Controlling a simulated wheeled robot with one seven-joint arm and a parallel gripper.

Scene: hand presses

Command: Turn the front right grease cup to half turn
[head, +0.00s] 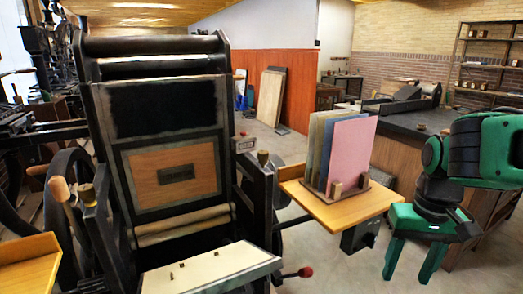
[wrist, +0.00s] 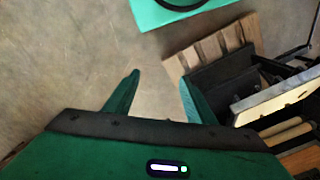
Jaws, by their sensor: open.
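The hand press (head: 190,130) fills the left and middle of the head view. A small brass cup (head: 263,157) stands on its right side and looks like the front right grease cup; its turn setting is too small to read.
A wooden shelf (head: 318,206) with upright coloured boards (head: 350,150) stands between the press and my gripper. A red-knobbed handle (head: 305,272) sticks out below it. A dark-topped counter (head: 415,128) is behind my arm. Open floor (wrist: 60,60) shows in the wrist view.

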